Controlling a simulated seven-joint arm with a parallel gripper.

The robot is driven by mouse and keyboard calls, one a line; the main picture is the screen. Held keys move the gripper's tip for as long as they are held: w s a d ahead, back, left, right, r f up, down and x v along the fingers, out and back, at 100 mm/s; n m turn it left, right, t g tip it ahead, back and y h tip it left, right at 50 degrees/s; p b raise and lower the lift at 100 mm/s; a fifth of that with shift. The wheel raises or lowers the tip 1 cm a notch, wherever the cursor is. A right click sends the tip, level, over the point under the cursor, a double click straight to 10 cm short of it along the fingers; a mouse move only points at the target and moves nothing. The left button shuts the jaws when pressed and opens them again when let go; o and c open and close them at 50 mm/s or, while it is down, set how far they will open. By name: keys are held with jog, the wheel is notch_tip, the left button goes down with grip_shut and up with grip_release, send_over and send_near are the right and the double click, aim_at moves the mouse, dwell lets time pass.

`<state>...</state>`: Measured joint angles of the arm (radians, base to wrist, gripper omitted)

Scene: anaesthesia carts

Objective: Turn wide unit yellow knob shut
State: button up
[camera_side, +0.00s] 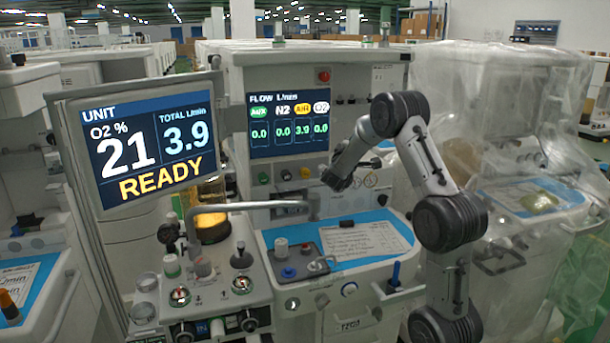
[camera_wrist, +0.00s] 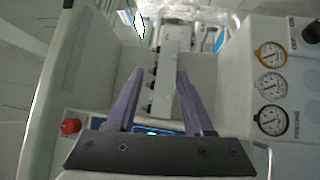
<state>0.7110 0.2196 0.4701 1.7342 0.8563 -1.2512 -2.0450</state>
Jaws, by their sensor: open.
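The wide unit is the white cart with the FLOW screen (camera_side: 287,121), where the yellow air field reads 3.9. Below the screen is a row of small knobs; a yellow-orange knob (camera_side: 305,172) shows there, just left of my gripper. My gripper (camera_side: 335,181) is in front of the unit's panel, at the right of that row. In the wrist view my gripper (camera_wrist: 160,72) is open, with two purple fingers apart and nothing visibly held. A pale block with several dark knobs (camera_wrist: 152,80) shows between the fingers. I cannot make out the yellow knob in the wrist view.
A second screen reading READY (camera_side: 150,142) stands at left. A grey bar (camera_side: 245,206) crosses before the panel. A blue work surface with a paper (camera_side: 365,242) lies below. A plastic-covered cart (camera_side: 520,150) stands right. The wrist view shows a red knob (camera_wrist: 70,126) and gauges (camera_wrist: 270,85).

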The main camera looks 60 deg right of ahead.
jog(key=w+a+f+m+g+y, duration=0.1)
jog(key=w+a+f, duration=0.1)
jog(key=a, duration=0.1)
jog(key=w+a+f+m+g+y, duration=0.1)
jog(key=w+a+f, duration=0.1)
jog(key=w+a, duration=0.1)
jog(key=w+a+f+m+g+y, duration=0.1)
jog(key=w+a+f+y, duration=0.1)
jog(key=a, duration=0.3)
jog(key=shift+w+a+f+m, duration=0.3)
jog(key=shift+w+f, duration=0.15)
jog(key=shift+w, duration=0.25)
jog(key=n+t, duration=0.2)
send_near(304, 174)
jog(key=d, duration=0.3)
jog(key=d+f, duration=0.1)
jog(key=d, duration=0.3)
jog(key=d+f, duration=0.1)
jog(key=d, duration=0.2)
jog(key=shift+d, duration=0.4)
grip_shut()
